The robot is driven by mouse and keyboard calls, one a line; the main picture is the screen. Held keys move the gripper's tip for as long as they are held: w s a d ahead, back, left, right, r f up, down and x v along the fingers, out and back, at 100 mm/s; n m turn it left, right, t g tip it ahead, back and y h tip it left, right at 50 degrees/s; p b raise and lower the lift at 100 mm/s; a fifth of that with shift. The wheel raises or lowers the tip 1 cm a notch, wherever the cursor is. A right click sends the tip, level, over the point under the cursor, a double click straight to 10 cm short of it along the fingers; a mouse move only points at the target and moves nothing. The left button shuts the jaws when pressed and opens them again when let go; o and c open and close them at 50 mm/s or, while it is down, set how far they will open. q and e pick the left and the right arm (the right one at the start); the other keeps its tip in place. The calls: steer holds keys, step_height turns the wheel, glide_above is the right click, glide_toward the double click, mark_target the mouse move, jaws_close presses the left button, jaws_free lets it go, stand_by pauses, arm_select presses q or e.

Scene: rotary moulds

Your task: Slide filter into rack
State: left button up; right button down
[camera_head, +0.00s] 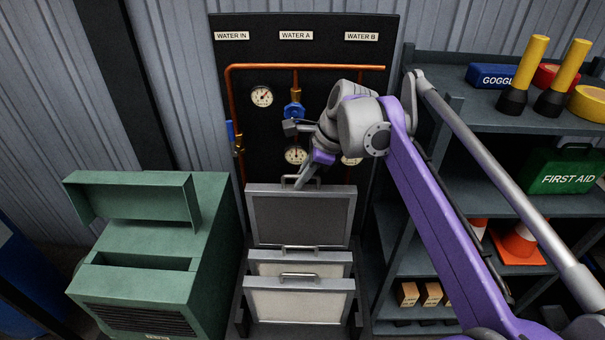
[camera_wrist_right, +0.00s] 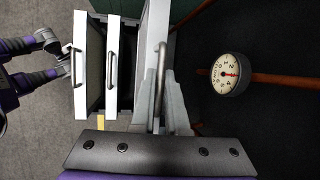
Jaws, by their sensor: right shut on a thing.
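A filter with a pale frame and dark grey face (camera_head: 300,220) stands upright at the back of the dark rack (camera_head: 240,313). It rises higher than the two white-faced filters, the middle one (camera_head: 300,268) and the front one (camera_head: 299,304). Its lower edge is hidden behind the middle one, so I cannot tell how deep it sits. My right gripper (camera_head: 305,178) is shut on its top handle; the wrist view shows the handle (camera_wrist_right: 160,75) between the fingers (camera_wrist_right: 168,118). My left gripper does not show in the head view; purple and grey parts of mine at the wrist view's left are unclear.
A green cabinet (camera_head: 220,235) with a raised flap stands close left of the rack. A dark panel (camera_head: 225,60) with copper pipes and gauges (camera_head: 262,96) is behind it. Shelves (camera_head: 425,325) with cones, boxes and a first aid case (camera_head: 567,172) stand to the right.

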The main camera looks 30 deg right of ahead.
steer(key=shift+f, duration=0.35)
steer(key=b, duration=0.3)
glide_above(303, 222)
steer(key=w, duration=0.1)
steer(key=shift+w+d+f, duration=0.1)
steer(key=shift+d+f, duration=0.05)
steer(key=shift+f, duration=1.05)
steer(key=shift+d+f, duration=0.15)
steer(key=shift+f, duration=1.15)
steer(key=shift+f+b, duration=0.35)
steer(key=shift+f, duration=0.25)
steer(key=shift+f+b, duration=0.95)
steer(key=shift+f, duration=0.95)
steer(key=shift+f+b, duration=1.45)
steer(key=shift+f, duration=1.05)
steer(key=c, duration=0.8)
jaws_free()
steer(key=shift+c, duration=0.2)
